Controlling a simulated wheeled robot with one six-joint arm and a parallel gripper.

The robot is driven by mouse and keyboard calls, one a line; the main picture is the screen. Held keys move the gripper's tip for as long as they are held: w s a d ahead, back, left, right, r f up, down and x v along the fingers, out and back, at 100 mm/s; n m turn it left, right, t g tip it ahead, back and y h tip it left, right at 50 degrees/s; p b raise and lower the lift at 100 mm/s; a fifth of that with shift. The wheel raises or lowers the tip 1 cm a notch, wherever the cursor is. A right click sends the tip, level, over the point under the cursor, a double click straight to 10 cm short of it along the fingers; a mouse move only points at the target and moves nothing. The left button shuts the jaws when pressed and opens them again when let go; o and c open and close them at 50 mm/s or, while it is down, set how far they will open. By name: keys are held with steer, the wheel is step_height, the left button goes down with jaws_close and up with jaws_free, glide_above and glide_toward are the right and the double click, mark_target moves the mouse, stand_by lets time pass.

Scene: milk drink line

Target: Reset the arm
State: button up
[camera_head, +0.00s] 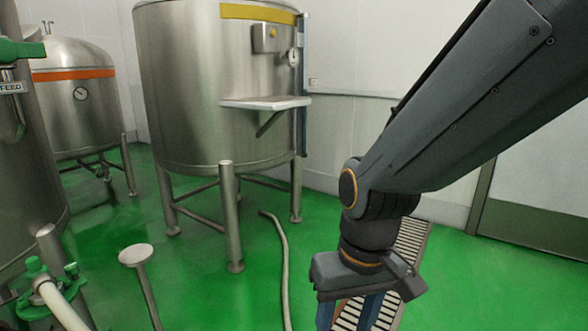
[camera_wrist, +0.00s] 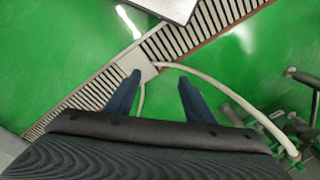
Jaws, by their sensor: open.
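My arm (camera_head: 460,110) reaches in from the upper right in the head view and bends down at its wrist. My gripper (camera_head: 350,312) hangs at the bottom of the head view, pointing down, with its fingertips cut off by the frame edge. In the wrist view, the two blue fingers of my gripper (camera_wrist: 160,78) stand apart with nothing between them. Below them lie the green floor and a slotted floor drain.
A steel tank (camera_head: 210,90) with a yellow band and a small shelf (camera_head: 265,103) stands on legs ahead. An orange-banded tank (camera_head: 85,105) is at left. A pale hose (camera_head: 281,260) lies on the floor near the drain (camera_head: 408,245). Green floor (camera_head: 480,285) is clear at right.

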steer(key=s+d+r+m+h+p, duration=0.1)
steer(key=s+d+r+m+p, duration=0.1)
steer(key=d+r+p, duration=0.9)
steer(key=shift+s+d+r+m+p, duration=0.15)
steer(key=shift+r+m+p, duration=0.55)
steer(key=shift+p, duration=1.95)
